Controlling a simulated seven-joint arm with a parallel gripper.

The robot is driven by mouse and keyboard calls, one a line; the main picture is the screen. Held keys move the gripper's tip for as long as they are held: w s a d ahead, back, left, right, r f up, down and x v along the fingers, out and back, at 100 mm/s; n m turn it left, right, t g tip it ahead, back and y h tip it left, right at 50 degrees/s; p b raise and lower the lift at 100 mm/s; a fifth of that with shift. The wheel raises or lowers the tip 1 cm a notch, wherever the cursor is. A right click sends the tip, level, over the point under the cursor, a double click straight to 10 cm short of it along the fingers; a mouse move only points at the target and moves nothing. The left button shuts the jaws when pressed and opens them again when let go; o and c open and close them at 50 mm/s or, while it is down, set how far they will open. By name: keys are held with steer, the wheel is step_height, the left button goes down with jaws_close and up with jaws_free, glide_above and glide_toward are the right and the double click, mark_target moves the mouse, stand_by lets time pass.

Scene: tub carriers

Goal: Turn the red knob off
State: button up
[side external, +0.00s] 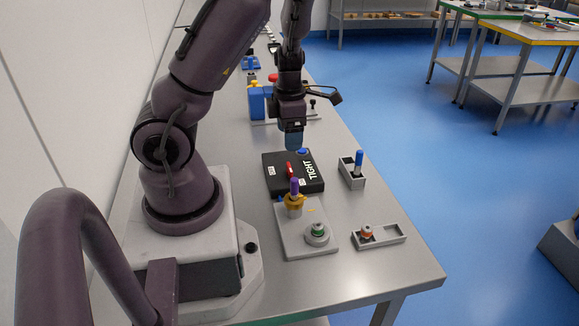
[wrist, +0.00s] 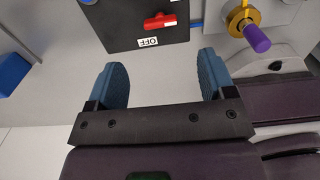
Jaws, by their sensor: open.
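The red knob (side external: 290,170) is a bar-shaped handle on top of a black box (side external: 313,187) that stands on the grey table. In the wrist view the red knob (wrist: 160,21) lies crosswise near the top, beside a white label reading "OFF" (wrist: 148,42) on the black box (wrist: 120,30). My gripper (side external: 293,140) is above the far edge of the box and apart from the knob. In the wrist view the blue fingers of my gripper (wrist: 164,80) are spread wide with nothing between them. The knob is ahead of the fingertips, not between them.
A grey plate (side external: 291,240) with a yellow-and-purple valve (side external: 294,198) and a green-topped knob (side external: 317,231) stands close in front of the box. A grey holder with a blue peg (side external: 358,163) and a tray (side external: 390,235) are to the right. A blue button (side external: 303,151) is behind.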

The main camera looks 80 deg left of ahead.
mark_target(290, 166)
step_height(290, 166, down, 10)
stand_by(0.3)
steer(key=c, duration=0.9)
